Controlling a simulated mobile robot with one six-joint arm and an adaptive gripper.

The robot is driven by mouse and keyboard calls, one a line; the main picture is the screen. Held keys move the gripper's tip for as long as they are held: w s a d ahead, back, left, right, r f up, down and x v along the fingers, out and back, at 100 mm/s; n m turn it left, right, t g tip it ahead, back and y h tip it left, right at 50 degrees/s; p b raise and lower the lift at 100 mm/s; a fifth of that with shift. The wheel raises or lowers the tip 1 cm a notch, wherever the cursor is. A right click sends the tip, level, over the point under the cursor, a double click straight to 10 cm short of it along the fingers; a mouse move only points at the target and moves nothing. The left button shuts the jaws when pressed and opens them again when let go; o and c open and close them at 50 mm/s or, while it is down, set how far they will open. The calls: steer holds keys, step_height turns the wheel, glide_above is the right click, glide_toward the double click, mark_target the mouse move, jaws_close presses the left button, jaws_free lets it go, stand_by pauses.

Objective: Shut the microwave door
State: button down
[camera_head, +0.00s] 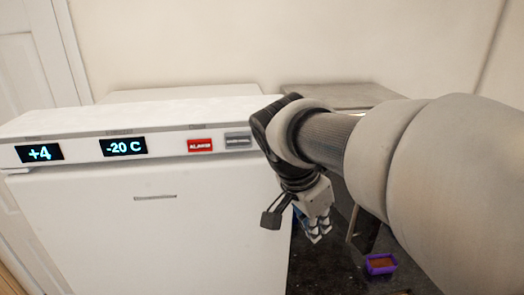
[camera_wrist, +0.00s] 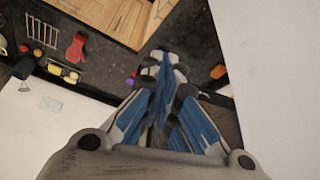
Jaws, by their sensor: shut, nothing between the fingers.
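My gripper (camera_head: 315,236) hangs down beside the right front corner of the white fridge, over the dark counter. Its fingers are together and hold nothing. In the wrist view the fingers (camera_wrist: 165,65) reach up the middle of the picture, with blue inner sides. I cannot make out the microwave or its door for certain. A grey-brown flat top (camera_head: 335,95) shows behind the fridge and my arm, and a dark upright panel shows partly behind my arm. My arm hides much of the right side of the head view.
The white fridge (camera_head: 150,225) with lit displays stands close on the left. A purple tray (camera_head: 381,263) lies on the dark counter. The wrist view shows a red mitt (camera_wrist: 76,46), a rack (camera_wrist: 42,31), yellow items and wooden cabinets (camera_wrist: 115,15).

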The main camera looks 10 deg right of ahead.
steer(key=w+d+f+p, duration=0.1)
steer(key=w+d+f, duration=0.2)
steer(key=d+f, duration=0.4)
step_height(320, 180, down, 2)
steer(key=shift+w+f+p, duration=0.1)
steer(key=shift+w+p, duration=0.1)
steer(key=shift+p, duration=0.1)
steer(key=shift+d, duration=0.2)
